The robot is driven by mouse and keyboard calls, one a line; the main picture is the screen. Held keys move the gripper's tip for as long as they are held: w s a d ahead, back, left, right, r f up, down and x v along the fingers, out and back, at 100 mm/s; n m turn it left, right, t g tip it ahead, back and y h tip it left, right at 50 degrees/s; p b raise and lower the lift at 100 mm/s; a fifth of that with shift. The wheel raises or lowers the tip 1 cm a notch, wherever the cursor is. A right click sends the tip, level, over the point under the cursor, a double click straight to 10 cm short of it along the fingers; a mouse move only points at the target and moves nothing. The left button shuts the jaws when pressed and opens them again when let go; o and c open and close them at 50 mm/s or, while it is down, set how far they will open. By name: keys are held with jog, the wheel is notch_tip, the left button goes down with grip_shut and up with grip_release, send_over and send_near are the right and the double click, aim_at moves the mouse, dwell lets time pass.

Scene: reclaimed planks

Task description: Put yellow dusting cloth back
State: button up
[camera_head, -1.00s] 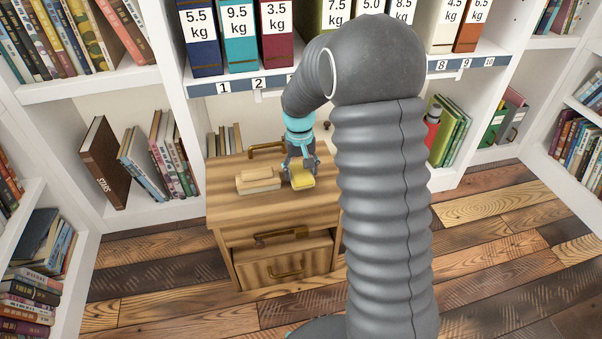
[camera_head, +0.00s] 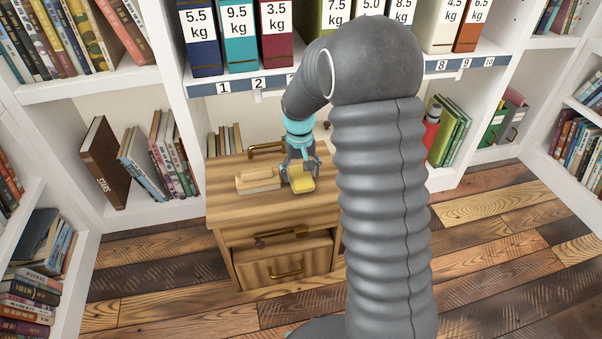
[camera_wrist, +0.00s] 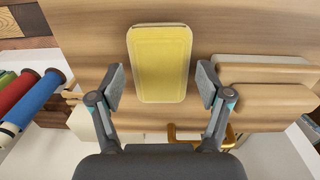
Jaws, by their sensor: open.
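The yellow dusting cloth (camera_head: 301,181) lies folded on top of a small wooden cabinet (camera_head: 230,211). In the wrist view the cloth (camera_wrist: 160,62) is a flat yellow rectangle with rounded corners. My gripper (camera_head: 301,173) is directly above it. In the wrist view the fingers of my gripper (camera_wrist: 160,88) are spread wide, one on each side of the cloth's near part, with gaps between them and it. Nothing is held.
A wooden block-like object (camera_head: 258,181) lies just left of the cloth. The cabinet has drawers with brass handles (camera_head: 288,273). Shelves (camera_head: 340,82) with numbered labels and weight-marked binders (camera_head: 240,38) stand behind. Plank floor (camera_head: 480,240) is clear at right.

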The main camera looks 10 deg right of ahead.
aim_at(300, 177)
jog(key=s+r+t, duration=0.1)
jog(key=s+r, duration=0.2)
jog(key=r, duration=0.6)
jog(key=s+r, duration=0.3)
jog(key=r, duration=0.5)
jog(key=s+r+t, duration=0.2)
jog(key=s, duration=1)
jog(key=s+r+t, duration=0.1)
jog(key=s+t, duration=0.1)
jog(key=s, duration=0.9)
jog(key=shift+s+r+t+p, duration=0.3)
jog(key=shift+s+r, duration=0.05)
jog(key=shift+s, duration=0.05)
